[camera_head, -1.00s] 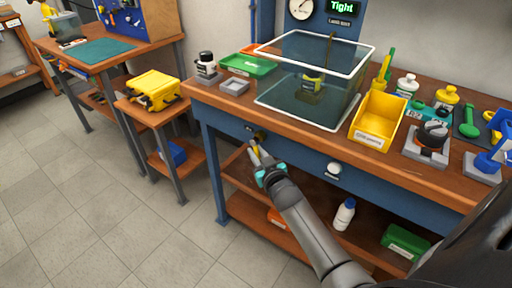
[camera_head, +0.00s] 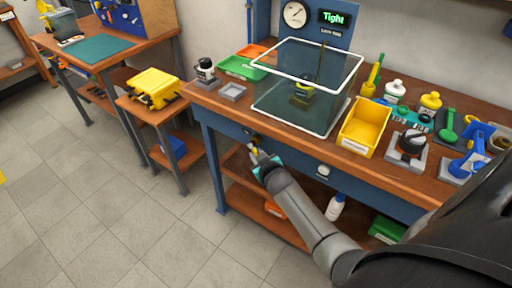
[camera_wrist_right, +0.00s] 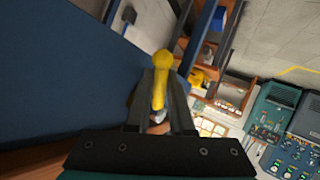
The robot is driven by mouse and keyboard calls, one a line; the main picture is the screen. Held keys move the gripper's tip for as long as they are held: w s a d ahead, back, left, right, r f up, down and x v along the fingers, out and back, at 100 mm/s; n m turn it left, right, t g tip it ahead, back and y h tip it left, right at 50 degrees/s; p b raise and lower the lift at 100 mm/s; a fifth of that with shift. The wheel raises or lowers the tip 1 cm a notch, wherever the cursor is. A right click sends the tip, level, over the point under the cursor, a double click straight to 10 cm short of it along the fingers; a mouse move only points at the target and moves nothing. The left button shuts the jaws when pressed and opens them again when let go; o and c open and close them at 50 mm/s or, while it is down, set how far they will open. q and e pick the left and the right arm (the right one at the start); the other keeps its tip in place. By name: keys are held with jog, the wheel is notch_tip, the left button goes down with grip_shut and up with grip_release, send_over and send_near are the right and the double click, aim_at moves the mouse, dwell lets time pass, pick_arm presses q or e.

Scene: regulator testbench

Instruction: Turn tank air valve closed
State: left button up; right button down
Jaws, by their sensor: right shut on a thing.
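The tank air valve's yellow handle (camera_wrist_right: 161,75) shows in the wrist view between my right gripper's two dark fingers. In the head view the handle (camera_head: 254,149) is a small yellow bit at the blue front of the bench, below its left part. My right gripper (camera_head: 257,155) is shut on the handle, and its fingers hide part of it. In the wrist view the gripper (camera_wrist_right: 161,98) covers the lower part of the handle. A glass tank (camera_head: 300,105) with a white rim stands on the bench above. My left gripper is not in view.
A round white knob (camera_head: 322,172) sits on the bench front to the right of my gripper. The lower shelf holds a white bottle (camera_head: 335,208) and a green box (camera_head: 387,230). A gauge (camera_head: 295,14) and a display (camera_head: 333,18) reading "Tight" are behind the tank.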

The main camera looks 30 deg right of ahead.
jog(key=g+p, duration=0.1)
jog(key=p, duration=0.1)
jog(key=r+n+g+p, duration=0.1)
jog(key=g+p, duration=0.1)
jog(key=p, duration=0.1)
jog(key=s+r+n+g+p, duration=0.1)
jog(key=p, duration=0.1)
jog(key=shift+d+g+h+p, duration=0.15)
jog(key=shift+g+h+p, duration=0.15)
jog(key=shift+h+p, duration=0.1)
jog(key=shift+s+g+p, duration=0.15)
jog(key=shift+g+p, duration=0.15)
jog(key=shift+g, duration=0.1)
jog(key=shift+s+d+r+n+g+h+p, duration=0.15)
jog(key=shift+n+g+h+p, duration=0.1)
jog(key=shift+g, duration=0.25)
jog(key=shift+r+n+g+h+p, duration=0.15)
jog(key=shift+n+g+p, duration=0.1)
jog(key=shift+g, duration=0.25)
jog(key=shift+s+r+n+g+h+b, duration=0.1)
jog(key=shift+r+n+g+h+b, duration=0.15)
jog(key=shift+g, duration=0.35)
jog(key=shift+r+n+g+h+b, duration=0.15)
jog(key=shift+g+h+b, duration=0.1)
jog(key=shift+g, duration=0.35)
jog(key=c, duration=1.1)
grip_release()
jog(key=shift+r, duration=0.1)
